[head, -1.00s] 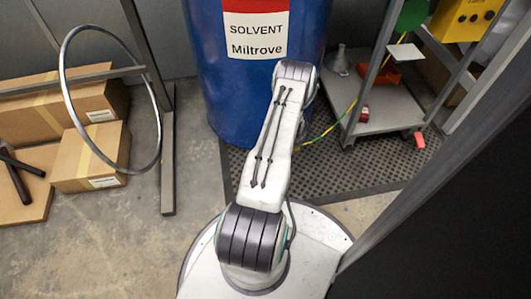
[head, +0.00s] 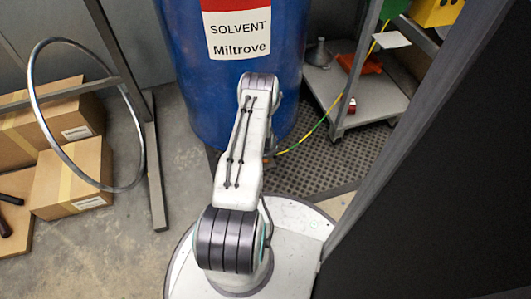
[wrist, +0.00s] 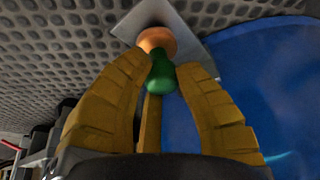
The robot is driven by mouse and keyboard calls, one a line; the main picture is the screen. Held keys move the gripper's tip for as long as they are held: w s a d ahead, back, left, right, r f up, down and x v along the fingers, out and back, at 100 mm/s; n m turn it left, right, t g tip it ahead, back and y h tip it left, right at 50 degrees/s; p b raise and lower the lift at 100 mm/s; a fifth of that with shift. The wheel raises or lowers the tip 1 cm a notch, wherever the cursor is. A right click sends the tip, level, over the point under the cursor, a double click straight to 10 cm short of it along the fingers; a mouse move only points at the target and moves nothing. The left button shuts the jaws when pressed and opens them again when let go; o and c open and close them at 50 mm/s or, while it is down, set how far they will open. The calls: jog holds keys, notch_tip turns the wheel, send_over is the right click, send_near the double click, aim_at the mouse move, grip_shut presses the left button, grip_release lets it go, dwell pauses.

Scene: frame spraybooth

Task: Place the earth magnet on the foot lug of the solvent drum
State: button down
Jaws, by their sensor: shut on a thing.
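The blue solvent drum (head: 205,100) stands straight ahead in the head view, its label facing me. In the wrist view its blue wall (wrist: 275,80) fills the right side. A flat grey plate, seemingly the foot lug (wrist: 128,22), juts out beside the drum over the dark mat. My gripper (wrist: 163,75) has its yellow fingers shut around the green body of the earth magnet (wrist: 160,78). The magnet's orange round end (wrist: 157,41) overlaps the plate in the picture; I cannot tell whether they touch. In the head view my arm hides the gripper and magnet.
A perforated mat (head: 320,165) lies around the drum. A dark panel (head: 430,190) is close on my right. Cardboard boxes (head: 75,180) and a metal hoop (head: 35,100) are left.

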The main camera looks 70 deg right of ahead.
jog(key=shift+d+f, duration=0.1)
jog(key=shift+f, duration=0.25)
jog(key=c, duration=1)
grip_release()
jog(key=shift+f, duration=0.1)
jog(key=p+v, duration=1)
jog(key=v, duration=0.2)
jog(key=shift+w, duration=0.1)
